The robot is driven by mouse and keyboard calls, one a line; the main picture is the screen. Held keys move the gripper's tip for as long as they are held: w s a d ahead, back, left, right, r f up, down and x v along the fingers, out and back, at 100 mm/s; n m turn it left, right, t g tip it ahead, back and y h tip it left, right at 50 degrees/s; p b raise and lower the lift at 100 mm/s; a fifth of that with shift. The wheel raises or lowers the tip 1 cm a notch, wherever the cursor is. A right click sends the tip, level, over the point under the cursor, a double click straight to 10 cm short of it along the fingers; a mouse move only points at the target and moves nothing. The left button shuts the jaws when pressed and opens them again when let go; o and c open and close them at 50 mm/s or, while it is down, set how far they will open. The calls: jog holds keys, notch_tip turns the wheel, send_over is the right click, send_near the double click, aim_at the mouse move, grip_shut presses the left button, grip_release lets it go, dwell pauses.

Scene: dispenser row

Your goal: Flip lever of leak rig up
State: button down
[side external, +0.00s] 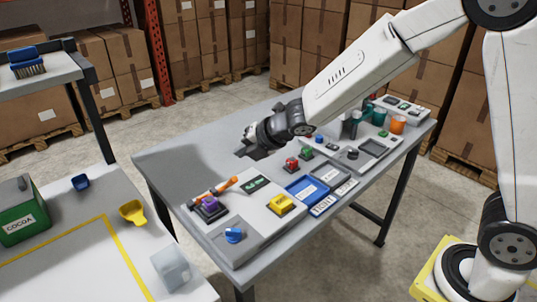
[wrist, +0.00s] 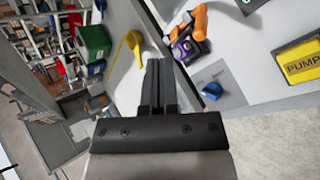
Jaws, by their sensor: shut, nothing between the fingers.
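In the wrist view, the orange handle (wrist: 201,20) and the purple block (wrist: 185,50) are at the upper right, partly overlapping. I cannot read a leak rig label, so I cannot tell for certain that this is its lever. My gripper (side external: 243,152) is shut and empty, above the table beyond the orange lever and apart from it. Its closed fingers (wrist: 158,75) point up the wrist view.
A blue knob (side external: 234,235), yellow PUMP block (side external: 281,204), blue tray (side external: 306,189) and red button (side external: 291,164) stand nearby. A side table holds a green cocoa box (side external: 24,216) and yellow scoop (side external: 132,212). The table's left end is clear.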

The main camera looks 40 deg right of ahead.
jog(key=shift+s+d+r, duration=0.1)
jog(key=shift+d+r, duration=0.15)
jog(key=shift+r, duration=0.45)
jog(key=s+d+f+m+g+h, duration=0.1)
jog(key=s+d+f+m+g, duration=0.1)
jog(key=s+m, duration=0.5)
jog(key=s+d+f+m+g+h, duration=0.1)
jog(key=s+d+f+m+g, duration=0.1)
jog(key=s+d+m, duration=0.2)
jog(key=s+d+f+m+g+h, duration=0.1)
jog(key=s+d+f+m+g, duration=0.1)
jog(key=s+m, duration=0.8)
jog(key=d+f+m, duration=0.1)
jog(key=d+m, duration=0.1)
jog(key=m, duration=0.3)
jog(key=shift+m, duration=0.4)
